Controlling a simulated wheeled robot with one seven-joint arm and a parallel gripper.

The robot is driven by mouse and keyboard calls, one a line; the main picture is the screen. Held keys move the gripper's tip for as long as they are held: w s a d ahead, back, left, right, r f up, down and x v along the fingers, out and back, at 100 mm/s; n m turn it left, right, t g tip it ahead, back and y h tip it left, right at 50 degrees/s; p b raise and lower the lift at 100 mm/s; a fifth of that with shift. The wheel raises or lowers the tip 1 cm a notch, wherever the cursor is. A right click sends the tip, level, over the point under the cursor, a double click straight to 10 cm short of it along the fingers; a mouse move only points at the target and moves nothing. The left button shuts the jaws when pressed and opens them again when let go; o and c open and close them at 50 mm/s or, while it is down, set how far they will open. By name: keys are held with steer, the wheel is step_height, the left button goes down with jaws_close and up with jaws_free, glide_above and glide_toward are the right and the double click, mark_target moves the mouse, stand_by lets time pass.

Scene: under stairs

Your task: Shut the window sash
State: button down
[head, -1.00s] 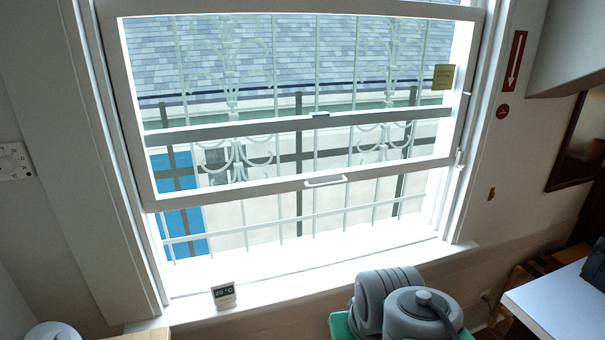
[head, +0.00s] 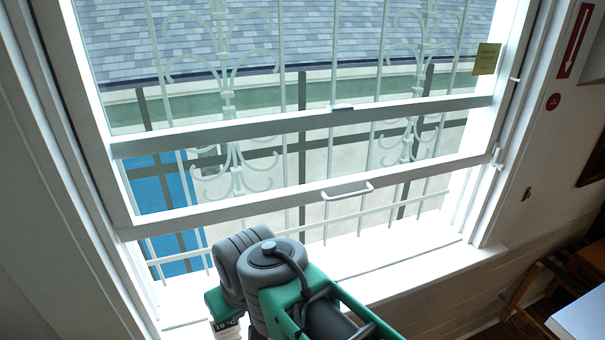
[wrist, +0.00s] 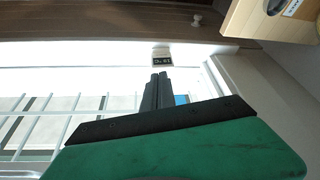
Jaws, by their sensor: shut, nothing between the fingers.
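The white window sash (head: 250,206) is raised, with an open gap between its bottom rail and the sill (head: 430,262). A white pull handle (head: 347,191) sits on the bottom rail. In the head view my grey and green arm stands in front of the sill, below the handle and to its left; the fingertips are hidden there. In the wrist view my gripper (wrist: 158,78) is shut and empty, its dark fingers pointing toward the sill (wrist: 110,52) and a small thermometer (wrist: 162,57). No contact with the sash shows.
White bars and scrolled ironwork (head: 235,150) stand outside the glass. The small thermometer (head: 228,330) on the sill is partly hidden by my arm. A white-topped table (head: 580,318) is at the lower right.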

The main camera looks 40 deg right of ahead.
steer(key=w+d+f+m+t+b, duration=0.1)
steer(key=w+d+t, duration=0.15)
steer(key=d, duration=0.35)
steer(key=w+d+m+t+b, duration=0.1)
steer(key=w+d+b, duration=0.1)
steer(key=w+d, duration=0.3)
steer(key=s+d+r+m+t+h, duration=0.1)
steer(key=s+d+r+t+h, duration=0.15)
steer(key=d+r, duration=0.7)
steer(key=s+d+r+t+h, duration=0.2)
steer(key=s+d+r+t, duration=0.2)
steer(key=d+r, duration=0.55)
steer(key=p, duration=0.4)
glide_above(330, 180)
steer(key=s+a, duration=0.1)
steer(key=s, duration=0.2)
step_height(330, 180, down, 3)
steer(key=shift+f, duration=0.1)
steer(key=f, duration=0.1)
steer(key=f+p, duration=0.1)
steer(key=shift+s+f, duration=0.2)
steer(key=shift+f, duration=0.75)
